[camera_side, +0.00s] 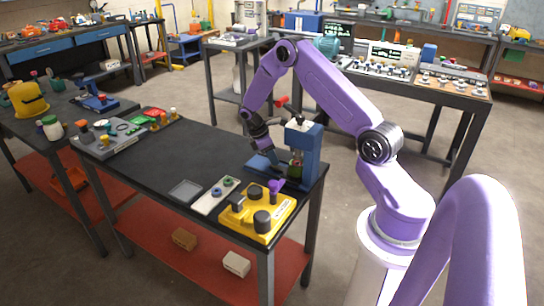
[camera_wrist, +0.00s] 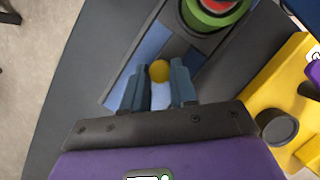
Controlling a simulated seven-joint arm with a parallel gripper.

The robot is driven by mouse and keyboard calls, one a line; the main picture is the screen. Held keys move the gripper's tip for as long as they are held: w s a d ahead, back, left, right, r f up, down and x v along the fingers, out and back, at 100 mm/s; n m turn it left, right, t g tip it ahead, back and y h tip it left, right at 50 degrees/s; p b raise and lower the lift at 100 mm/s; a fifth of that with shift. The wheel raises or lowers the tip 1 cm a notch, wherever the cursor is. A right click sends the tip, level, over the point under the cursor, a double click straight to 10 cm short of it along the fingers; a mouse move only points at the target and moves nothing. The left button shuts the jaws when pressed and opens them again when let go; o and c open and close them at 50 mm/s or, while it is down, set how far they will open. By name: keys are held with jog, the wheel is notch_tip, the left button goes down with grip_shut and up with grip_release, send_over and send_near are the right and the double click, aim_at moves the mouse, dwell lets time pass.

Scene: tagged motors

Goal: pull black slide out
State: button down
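A blue press-like machine (camera_side: 303,145) stands on the near right of the dark table. In the wrist view its blue base (camera_wrist: 128,75) carries a dark slide strip (camera_wrist: 174,47) with a small yellow knob (camera_wrist: 159,71) at its near end. A green and red round part (camera_wrist: 213,10) sits at the strip's far end, cut off by the picture edge. My gripper (camera_side: 272,165) points down at the base's left end. In the wrist view my gripper (camera_wrist: 155,80) is open, its two fingers on either side of the yellow knob. I cannot tell whether they touch it.
A yellow box with dark knobs (camera_side: 258,212) stands close in front of the machine, and a pale plate with round parts (camera_side: 213,196) lies left of it. A shallow grey tray (camera_side: 185,191) lies near the front edge. The middle tabletop is clear.

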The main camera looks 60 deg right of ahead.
jog(key=shift+w, duration=5.75)
jog(key=c, duration=0.9)
grip_release()
jog(key=shift+w, duration=0.1)
jog(key=shift+r, duration=0.15)
jog(key=v, duration=1.7)
jog(key=shift+a+r, duration=0.1)
